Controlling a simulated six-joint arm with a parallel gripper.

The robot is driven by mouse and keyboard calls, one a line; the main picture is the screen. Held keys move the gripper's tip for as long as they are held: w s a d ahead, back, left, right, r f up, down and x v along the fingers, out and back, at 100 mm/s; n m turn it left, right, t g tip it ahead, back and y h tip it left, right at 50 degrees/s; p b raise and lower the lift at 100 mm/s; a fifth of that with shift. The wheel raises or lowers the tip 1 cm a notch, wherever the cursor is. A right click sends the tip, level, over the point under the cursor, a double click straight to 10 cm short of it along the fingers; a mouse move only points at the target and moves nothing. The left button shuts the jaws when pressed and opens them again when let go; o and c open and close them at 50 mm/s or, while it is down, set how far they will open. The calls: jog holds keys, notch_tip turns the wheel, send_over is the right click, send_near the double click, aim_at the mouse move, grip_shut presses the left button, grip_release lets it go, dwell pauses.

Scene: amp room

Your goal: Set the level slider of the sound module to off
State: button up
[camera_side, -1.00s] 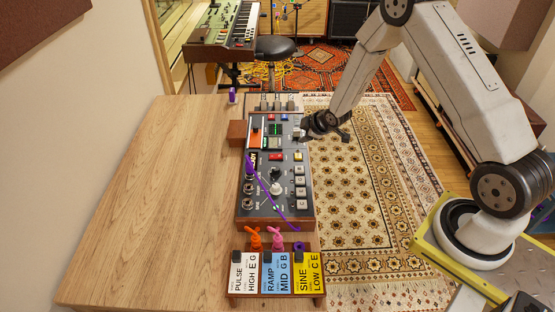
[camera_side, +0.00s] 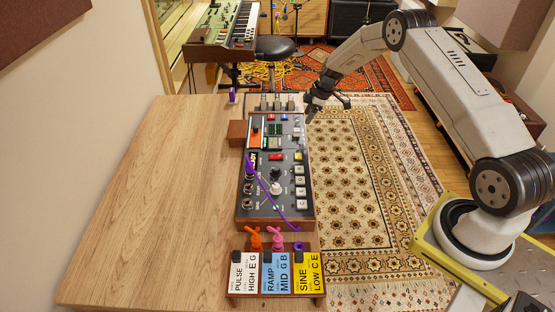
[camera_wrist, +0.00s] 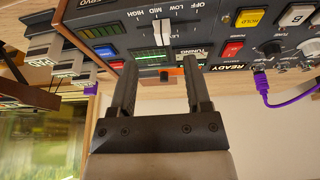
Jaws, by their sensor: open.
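The sound module (camera_side: 263,207) is a dark panel in a wooden case on the table; it also shows in the wrist view (camera_wrist: 222,52). In the wrist view its level slider has a white handle (camera_wrist: 162,33) beside the printed marks OFF, LOW, MID and HIGH. The handle looks nearest MID, away from OFF. My gripper (camera_wrist: 160,66) is open and empty, its fingertips pointing towards the slider, with the handle beyond them and apart. In the side view my gripper (camera_side: 312,106) is above the far right corner of the module.
A purple cable (camera_side: 268,187) arches over the module. Several label cards, including a yellow one (camera_side: 307,273), stand at the near table end, with orange and pink plugs behind them. A wooden block (camera_side: 238,131) sits left of the module. The left tabletop is clear.

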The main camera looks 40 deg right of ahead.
aim_at(297, 130)
jog(key=shift+w+a+r+y, duration=0.1)
jog(key=shift+w+r+y, duration=0.15)
jog(key=shift+r+y, duration=0.15)
jog(key=shift+f, duration=0.1)
jog(key=shift+x, duration=3.8)
grip_shut()
